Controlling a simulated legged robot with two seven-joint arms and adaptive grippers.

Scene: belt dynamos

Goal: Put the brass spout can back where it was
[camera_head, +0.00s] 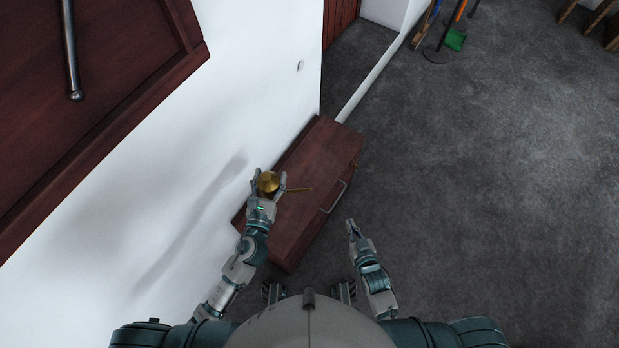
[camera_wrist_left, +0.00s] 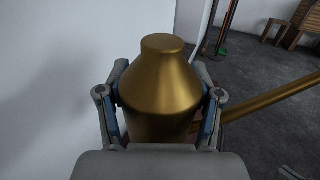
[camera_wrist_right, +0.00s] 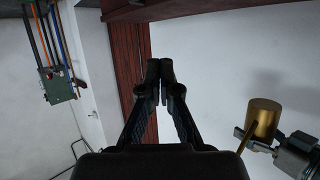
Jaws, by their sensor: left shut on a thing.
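The brass spout can (camera_head: 268,181) is a gold-coloured can with a cone-shaped top and a long thin spout pointing right. My left gripper (camera_head: 268,177) is shut on its body, with one finger on each side. In the left wrist view the can (camera_wrist_left: 160,88) stands upright between the fingers. It also shows in the right wrist view (camera_wrist_right: 263,117). In the head view it is over the left side of the dark red chest (camera_head: 316,165); whether it touches the top I cannot tell. My right gripper (camera_head: 351,228) is empty, its fingertips together in the right wrist view (camera_wrist_right: 160,80).
A white wall (camera_head: 240,90) rises close to the left of the chest. A dark red wooden panel (camera_head: 110,100) with a metal rod (camera_head: 70,50) is at upper left. Long-handled tools (camera_head: 440,45) stand at the back. The grey floor (camera_head: 500,180) to the right is clear.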

